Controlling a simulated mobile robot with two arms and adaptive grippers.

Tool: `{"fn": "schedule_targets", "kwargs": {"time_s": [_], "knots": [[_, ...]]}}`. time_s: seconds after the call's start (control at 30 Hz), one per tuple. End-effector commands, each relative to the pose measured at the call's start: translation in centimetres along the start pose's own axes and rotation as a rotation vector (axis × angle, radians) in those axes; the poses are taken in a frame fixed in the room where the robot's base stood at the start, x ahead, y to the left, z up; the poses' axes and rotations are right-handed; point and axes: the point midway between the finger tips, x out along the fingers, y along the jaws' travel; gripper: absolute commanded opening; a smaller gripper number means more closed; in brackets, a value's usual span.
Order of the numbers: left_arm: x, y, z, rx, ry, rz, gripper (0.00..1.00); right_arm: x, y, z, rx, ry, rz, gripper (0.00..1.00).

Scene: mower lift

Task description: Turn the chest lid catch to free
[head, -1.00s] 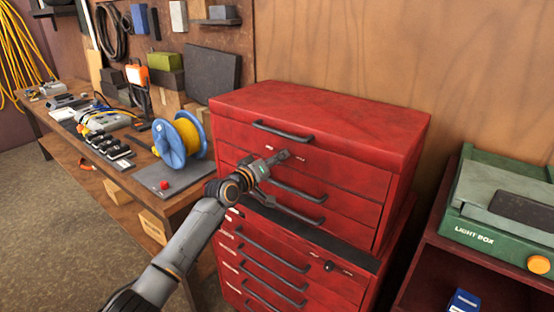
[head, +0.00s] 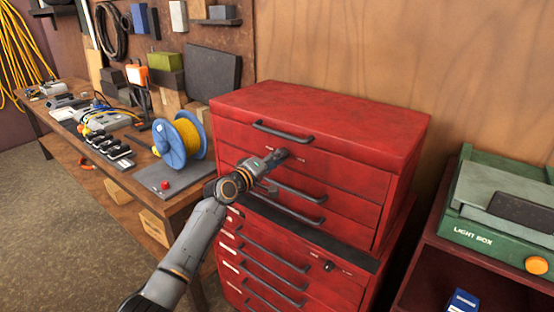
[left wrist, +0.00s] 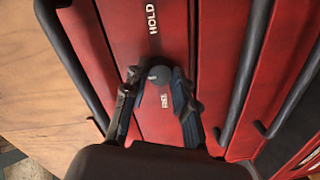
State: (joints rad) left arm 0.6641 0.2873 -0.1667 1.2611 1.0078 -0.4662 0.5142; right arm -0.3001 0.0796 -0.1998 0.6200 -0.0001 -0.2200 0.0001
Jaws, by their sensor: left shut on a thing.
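The red tool chest (head: 345,120) stands against the wooden wall, with its lid shut. The lid catch (left wrist: 160,74) is a small dark grey knob on the chest front, between a "HOLD" mark (left wrist: 151,18) and a "FREE" mark (left wrist: 163,100) in the left wrist view. My left gripper (head: 278,155) reaches the chest front from the left. In the left wrist view its two fingers (left wrist: 159,82) are closed in on either side of the catch. I cannot tell clearly which mark the catch points to. My right gripper is not in view.
A dark handle (head: 283,131) sits just above the catch, with drawer handles (head: 297,193) below. A workbench (head: 125,185) with a blue cable reel (head: 170,145) is at left. A green light box (head: 490,230) stands at right.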

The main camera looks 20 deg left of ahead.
Motion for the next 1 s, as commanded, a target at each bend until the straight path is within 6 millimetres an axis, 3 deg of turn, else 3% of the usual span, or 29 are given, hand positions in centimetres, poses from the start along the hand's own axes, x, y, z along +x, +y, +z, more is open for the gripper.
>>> {"fn": "schedule_targets", "kwargs": {"time_s": [0.23, 0.27, 0.37, 0.77, 1.0], "knots": [[0.0, 0.0, 0.0, -0.003, 0.0, 0.0, 0.0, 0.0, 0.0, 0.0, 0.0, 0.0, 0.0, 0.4], [0.0, 0.0, 0.0, -0.003, 0.0, 0.0, 0.29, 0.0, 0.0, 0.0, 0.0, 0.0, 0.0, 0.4], [0.0, 0.0, 0.0, -0.002, 0.0, 0.0, 0.5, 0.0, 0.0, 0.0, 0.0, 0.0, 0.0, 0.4], [-0.4, -0.1, 0.0, 0.0, 0.0, 0.0, 0.5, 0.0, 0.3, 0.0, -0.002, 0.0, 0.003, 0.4], [-3.8, -0.1, 0.0, 0.002, 0.001, 0.0, 0.5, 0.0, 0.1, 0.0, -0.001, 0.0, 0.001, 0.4]]}}
